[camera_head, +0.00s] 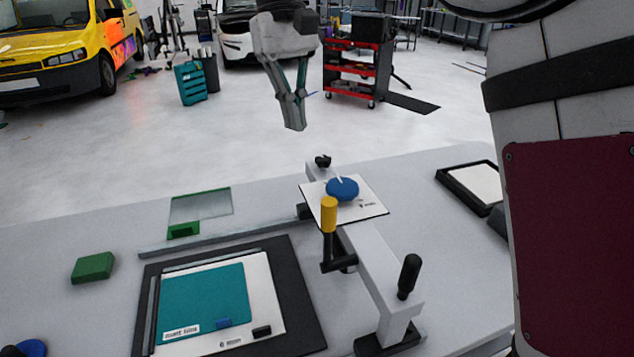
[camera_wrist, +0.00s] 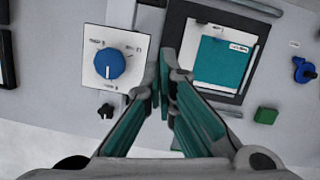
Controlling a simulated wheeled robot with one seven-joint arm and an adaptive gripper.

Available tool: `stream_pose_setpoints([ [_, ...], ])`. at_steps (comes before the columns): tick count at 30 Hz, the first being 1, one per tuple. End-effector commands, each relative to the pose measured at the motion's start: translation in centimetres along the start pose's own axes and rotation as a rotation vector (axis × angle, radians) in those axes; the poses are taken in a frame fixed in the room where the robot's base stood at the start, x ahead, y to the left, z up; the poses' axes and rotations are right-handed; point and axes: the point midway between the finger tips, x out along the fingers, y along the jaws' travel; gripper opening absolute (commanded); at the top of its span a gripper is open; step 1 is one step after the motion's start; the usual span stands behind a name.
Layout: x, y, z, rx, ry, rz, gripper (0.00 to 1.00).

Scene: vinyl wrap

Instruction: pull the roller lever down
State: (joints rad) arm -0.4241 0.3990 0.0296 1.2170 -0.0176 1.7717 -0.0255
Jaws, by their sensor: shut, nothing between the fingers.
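A lever with a yellow grip (camera_head: 329,215) stands upright on a black pivot at the side of a long grey bar (camera_head: 375,265). A second upright black handle (camera_head: 409,275) stands at the bar's near end. I cannot tell from labels which is the roller lever. My gripper (camera_head: 295,127) is shut and empty, pointing down, high above and beyond the table's far edge in the head view. It is well apart from both handles. In the wrist view its shut fingers (camera_wrist: 163,75) cover the middle, and I cannot make out the yellow grip there.
A white panel with a blue dial (camera_head: 342,188) sits at the bar's far end; the dial also shows in the wrist view (camera_wrist: 110,64). A teal sheet (camera_head: 205,300) lies on a dark mat. A green block (camera_head: 92,267) and a black tray (camera_head: 442,178) lie on the table.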

Motion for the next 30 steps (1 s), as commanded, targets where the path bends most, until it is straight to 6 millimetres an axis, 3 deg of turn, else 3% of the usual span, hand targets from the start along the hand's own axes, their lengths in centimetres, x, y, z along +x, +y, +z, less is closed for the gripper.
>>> stream_pose_setpoints([
  [8, 2.7, 0.0, 0.1, 0.0, -0.003, 0.0, 0.0],
  [19, 9.9, 0.0, 0.2, 0.0, -0.003, 0.0, 0.0],
  [24, 10.4, 0.0, 2.5, 0.001, 0.001, 0.0, 0.0],
  [30, 10.8, 0.0, 3.8, 0.001, 0.0, 0.0, 0.0],
])
